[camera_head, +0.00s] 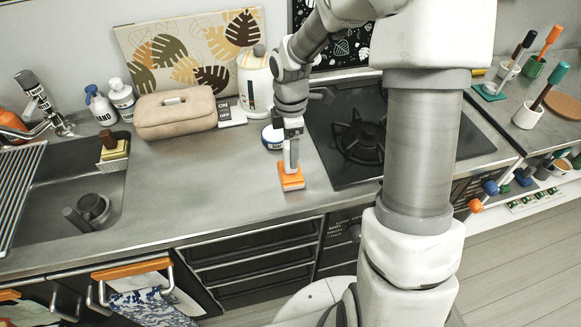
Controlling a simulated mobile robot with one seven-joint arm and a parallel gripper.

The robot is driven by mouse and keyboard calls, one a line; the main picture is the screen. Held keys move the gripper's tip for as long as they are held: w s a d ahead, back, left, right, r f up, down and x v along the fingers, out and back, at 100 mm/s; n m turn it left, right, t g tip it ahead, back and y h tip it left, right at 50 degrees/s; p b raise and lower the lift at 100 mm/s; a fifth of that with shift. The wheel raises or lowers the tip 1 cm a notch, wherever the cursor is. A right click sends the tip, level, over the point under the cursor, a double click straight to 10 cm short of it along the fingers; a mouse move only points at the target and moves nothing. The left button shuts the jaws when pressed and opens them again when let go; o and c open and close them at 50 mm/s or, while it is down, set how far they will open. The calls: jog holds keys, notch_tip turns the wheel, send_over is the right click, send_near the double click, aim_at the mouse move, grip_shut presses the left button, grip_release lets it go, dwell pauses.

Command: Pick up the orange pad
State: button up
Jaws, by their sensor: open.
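The orange pad (291,178) lies on the grey counter, just left of the black stove and near the counter's front edge. My gripper (291,165) points down directly over the pad, its tips at or just above the pad's top. The jaws are open, but the gap between the fingers is hard to make out at this size. I cannot tell whether the fingers touch the pad. The gripper hides part of the pad's upper surface.
A beige bag (176,112) and a white kettle (255,82) are farther back. The black stove (345,130) is to the right. The sink (75,190) is at left. Counter left of the pad is clear.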

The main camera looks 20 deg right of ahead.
jog(key=shift+f, duration=0.9)
jog(key=shift+c, duration=0.3)
grip_shut()
